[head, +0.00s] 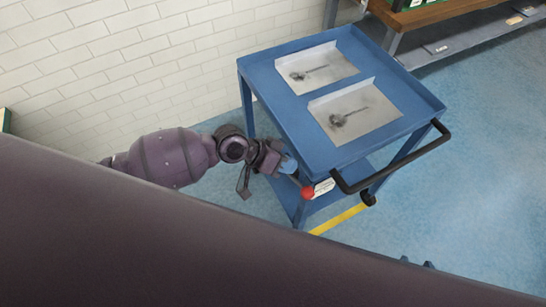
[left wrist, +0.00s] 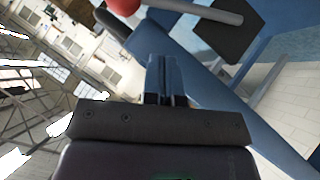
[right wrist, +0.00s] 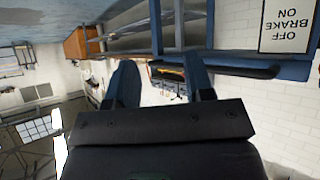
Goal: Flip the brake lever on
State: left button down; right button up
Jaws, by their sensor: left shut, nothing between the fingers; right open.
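The brake lever shows a red ball knob (head: 308,193) on a short rod at the blue cart's (head: 260,72) near corner. Its red knob (left wrist: 124,5) is cut off at the top of the left wrist view, beside a grey rod (left wrist: 205,10). My left gripper (head: 288,165) is at that corner, close to the knob; its fingers (left wrist: 166,70) are together and empty. I cannot tell whether it touches the lever. My right gripper (right wrist: 160,76) is open and empty, its fingers wide apart. It is not visible in the head view.
A black push handle (head: 398,165) juts from the cart's near side. A white label (head: 323,187) is beside the knob; an upside-down OFF BRAKE ON sign (right wrist: 288,26) shows in the right wrist view. Open blue floor (head: 455,200) is to the right.

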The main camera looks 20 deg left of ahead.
aim_at(292, 178)
pick_arm(q)
jog(key=f, duration=0.1)
jog(key=d+f, duration=0.1)
jog(key=s+f, duration=0.1)
jog(key=shift+d, duration=0.25)
jog(key=shift+s+d+f, duration=0.15)
jog(key=shift+d+f, duration=0.05)
jog(key=shift+f, duration=0.3)
pick_arm(e)
jog(key=shift+w+a+r, duration=0.1)
jog(key=shift+w+r, duration=0.15)
jog(key=shift+w, duration=0.35)
jog(key=shift+s, duration=0.15)
